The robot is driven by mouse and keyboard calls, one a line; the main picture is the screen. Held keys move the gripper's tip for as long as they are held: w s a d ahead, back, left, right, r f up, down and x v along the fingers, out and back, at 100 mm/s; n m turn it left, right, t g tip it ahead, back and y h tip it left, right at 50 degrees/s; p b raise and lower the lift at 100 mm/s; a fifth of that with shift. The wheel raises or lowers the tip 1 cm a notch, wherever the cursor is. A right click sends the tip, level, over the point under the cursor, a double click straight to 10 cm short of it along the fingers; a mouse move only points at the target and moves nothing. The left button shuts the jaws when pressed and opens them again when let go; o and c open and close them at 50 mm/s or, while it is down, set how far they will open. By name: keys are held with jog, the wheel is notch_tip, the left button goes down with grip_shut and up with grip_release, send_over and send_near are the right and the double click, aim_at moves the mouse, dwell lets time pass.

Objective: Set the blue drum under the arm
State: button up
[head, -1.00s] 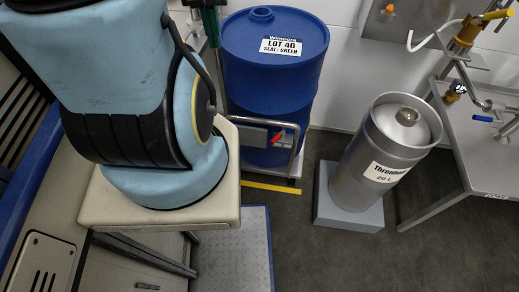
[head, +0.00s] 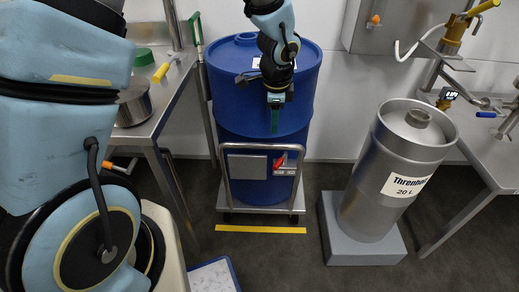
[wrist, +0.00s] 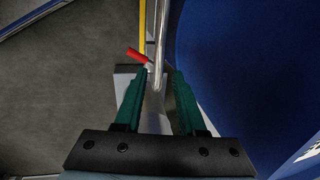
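The blue drum (head: 235,115) stands upright on a trolley (head: 225,170) with a metal push frame in front of it. A red lever (head: 281,160) sits on the frame's panel. My gripper (head: 275,122) hangs in front of the drum, above the frame's top bar, and covers part of the drum's label. In the wrist view, my gripper (wrist: 158,75) is open, its green fingers apart with nothing held. The frame's bar (wrist: 161,45) runs between and beyond the fingertips, with the red lever (wrist: 138,55) beside it. The drum (wrist: 245,70) fills the right side.
A silver keg (head: 385,150) stands on a grey block (head: 365,250) to the right. A bench with yellow-handled fittings (head: 460,30) is at the far right. A left bench holds a pot (head: 134,100). A yellow strip (head: 260,229) marks the floor before the trolley.

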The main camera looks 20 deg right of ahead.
aim_at(272, 144)
jog(key=f, duration=0.3)
jog(key=w+f+b, duration=0.1)
jog(key=f, duration=0.2)
jog(key=w+f, duration=0.1)
jog(key=f, duration=0.3)
jog(key=shift+d, duration=0.35)
grip_shut()
dwell(0.9)
